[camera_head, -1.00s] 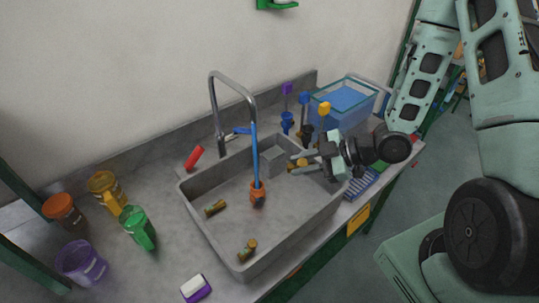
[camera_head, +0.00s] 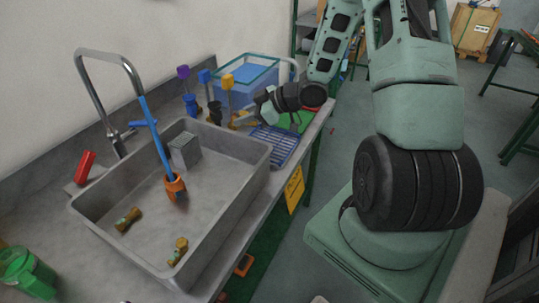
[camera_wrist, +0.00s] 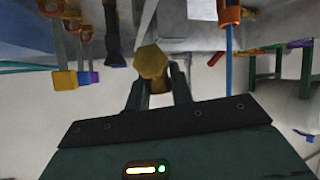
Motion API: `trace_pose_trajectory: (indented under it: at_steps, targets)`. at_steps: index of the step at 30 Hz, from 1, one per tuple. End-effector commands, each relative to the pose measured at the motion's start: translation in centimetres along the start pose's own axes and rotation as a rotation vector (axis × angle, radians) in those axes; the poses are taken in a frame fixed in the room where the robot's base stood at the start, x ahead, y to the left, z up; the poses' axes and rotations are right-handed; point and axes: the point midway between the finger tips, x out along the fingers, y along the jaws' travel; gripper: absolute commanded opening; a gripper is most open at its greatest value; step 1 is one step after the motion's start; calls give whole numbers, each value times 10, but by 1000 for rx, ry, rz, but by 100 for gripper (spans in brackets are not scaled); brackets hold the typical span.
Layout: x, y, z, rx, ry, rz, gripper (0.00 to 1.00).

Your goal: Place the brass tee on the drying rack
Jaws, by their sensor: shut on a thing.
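My gripper (camera_wrist: 158,95) is shut on a brass tee (camera_wrist: 152,65), whose hexagonal end faces the wrist camera between the dark fingertips. In the head view my gripper (camera_head: 243,119) is raised near the sink's back right corner, beside the brushes; the tee is hard to make out there. The drying rack (camera_head: 275,143), a blue wire rack, lies on the counter right of the sink, in front of my gripper in the picture. Its visible part looks empty.
The grey sink (camera_head: 205,225) holds two brass fittings (camera_head: 128,219) (camera_head: 178,250) and a grey block (camera_head: 185,152). Several upright brushes (camera_head: 228,92) and a blue bin (camera_head: 247,76) stand behind.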

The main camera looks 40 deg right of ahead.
Motion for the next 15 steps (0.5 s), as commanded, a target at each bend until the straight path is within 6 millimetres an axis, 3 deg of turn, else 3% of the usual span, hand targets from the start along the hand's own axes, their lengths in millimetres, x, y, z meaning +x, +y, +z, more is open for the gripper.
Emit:
trace_pose_trajectory:
  at_steps: [1, 6, 10, 15]
  targets:
    - [3, 15, 21, 33, -4, 40, 0]
    - [-8, 59, 49, 158, -13, 149, 0]
    - [-18, 84, 63, 230, -13, 211, 0]
    - [-27, 100, 71, 282, -11, 254, 0]
